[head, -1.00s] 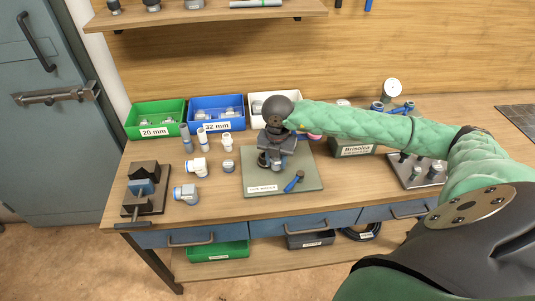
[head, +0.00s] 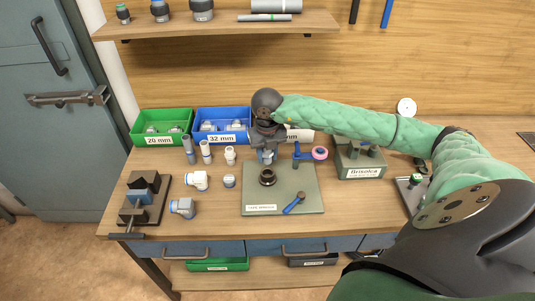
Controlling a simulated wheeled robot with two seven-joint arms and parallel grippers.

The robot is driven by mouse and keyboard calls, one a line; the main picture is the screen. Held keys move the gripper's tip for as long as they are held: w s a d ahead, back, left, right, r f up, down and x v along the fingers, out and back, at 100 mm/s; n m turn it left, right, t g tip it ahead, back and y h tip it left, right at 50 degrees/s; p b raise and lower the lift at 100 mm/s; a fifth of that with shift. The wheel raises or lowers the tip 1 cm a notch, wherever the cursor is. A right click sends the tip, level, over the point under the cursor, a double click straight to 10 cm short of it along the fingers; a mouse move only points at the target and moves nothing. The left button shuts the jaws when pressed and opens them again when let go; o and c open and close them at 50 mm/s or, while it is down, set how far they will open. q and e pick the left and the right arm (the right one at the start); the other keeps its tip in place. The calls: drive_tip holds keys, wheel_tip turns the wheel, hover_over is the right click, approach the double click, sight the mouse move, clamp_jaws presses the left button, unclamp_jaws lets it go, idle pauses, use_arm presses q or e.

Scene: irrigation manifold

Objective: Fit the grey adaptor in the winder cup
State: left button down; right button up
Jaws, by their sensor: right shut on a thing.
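My right gripper (head: 267,148) points down over the back of the grey-green mat (head: 300,202). It is shut on a small grey-blue piece (head: 267,157), which looks like the grey adaptor; the fingers hide much of it. A dark round ring-shaped cup (head: 267,177) stands on the mat just in front of and below the held piece. It looks empty and apart from it; I cannot tell whether it is the winder cup. A blue stand with a pink roll (head: 319,153) is at the mat's back right. My left gripper is not in view.
A blue-handled tool (head: 293,204) lies on the mat's front. White and grey fittings (head: 196,181) stand left of the mat. Green (head: 162,127) and blue (head: 221,124) bins are behind.

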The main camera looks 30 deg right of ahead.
sight(268, 168)
drive_tip(key=shift+d+f, duration=0.15)
drive_tip(key=shift+f, duration=1)
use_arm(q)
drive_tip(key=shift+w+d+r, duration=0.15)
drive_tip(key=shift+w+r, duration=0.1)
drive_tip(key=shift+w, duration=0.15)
use_arm(e)
drive_tip(key=shift+f, duration=0.6)
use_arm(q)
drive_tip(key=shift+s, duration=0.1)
